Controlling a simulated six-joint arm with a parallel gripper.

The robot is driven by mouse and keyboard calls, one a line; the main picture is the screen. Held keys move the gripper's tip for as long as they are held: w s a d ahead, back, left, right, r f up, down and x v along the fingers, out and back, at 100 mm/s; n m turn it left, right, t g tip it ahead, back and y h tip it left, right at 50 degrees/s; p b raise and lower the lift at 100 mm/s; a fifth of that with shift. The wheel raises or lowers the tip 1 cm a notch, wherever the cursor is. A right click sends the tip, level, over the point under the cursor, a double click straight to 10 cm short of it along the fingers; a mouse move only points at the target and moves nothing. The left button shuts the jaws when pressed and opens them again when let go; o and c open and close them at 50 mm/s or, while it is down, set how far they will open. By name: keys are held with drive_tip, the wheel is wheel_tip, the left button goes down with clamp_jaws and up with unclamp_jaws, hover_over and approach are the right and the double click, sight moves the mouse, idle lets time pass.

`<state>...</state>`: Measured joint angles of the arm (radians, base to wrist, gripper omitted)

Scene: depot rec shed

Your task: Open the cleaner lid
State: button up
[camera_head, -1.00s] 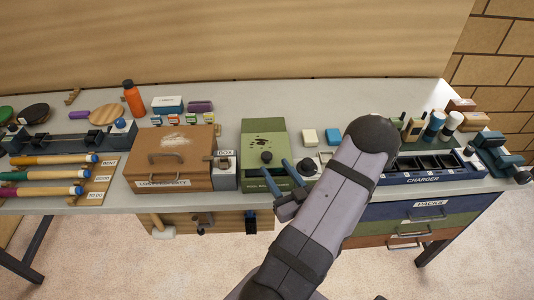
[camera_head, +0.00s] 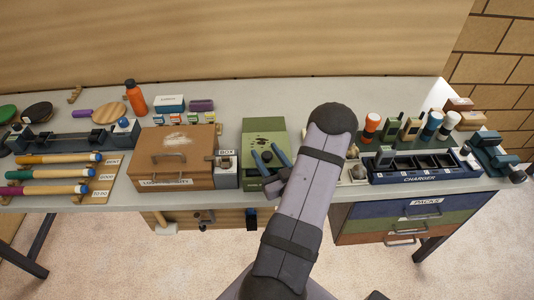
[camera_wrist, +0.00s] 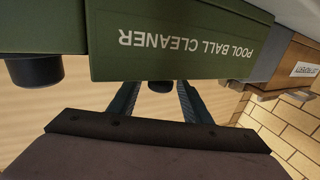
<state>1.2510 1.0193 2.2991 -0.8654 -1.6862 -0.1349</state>
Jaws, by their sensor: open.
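The cleaner is a green box (camera_head: 264,126) with dark marks on its top, standing at the middle of the bench. In the wrist view its green face (camera_wrist: 180,45) fills the upper part, with upside-down "POOL BALL CLEANER" lettering. My gripper (camera_head: 266,153) is open, its two blue fingers over the front part of the box. In the wrist view the open fingers (camera_wrist: 156,92) reach toward the box, and a small dark knob (camera_wrist: 160,86) shows between them. I cannot tell whether they touch it. The lid looks closed.
A brown lost-property box (camera_head: 172,150) and a grey box (camera_head: 225,178) stand close on the left. My arm covers the bench on the right, before the charger (camera_head: 420,178). An orange bottle (camera_head: 134,97) stands behind to the left.

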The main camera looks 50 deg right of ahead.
sight(267, 146)
clamp_jaws()
drive_tip(key=shift+w+d+b, duration=0.55)
drive_tip(key=shift+w+d, duration=0.9)
unclamp_jaws()
drive_tip(key=shift+s, duration=0.1)
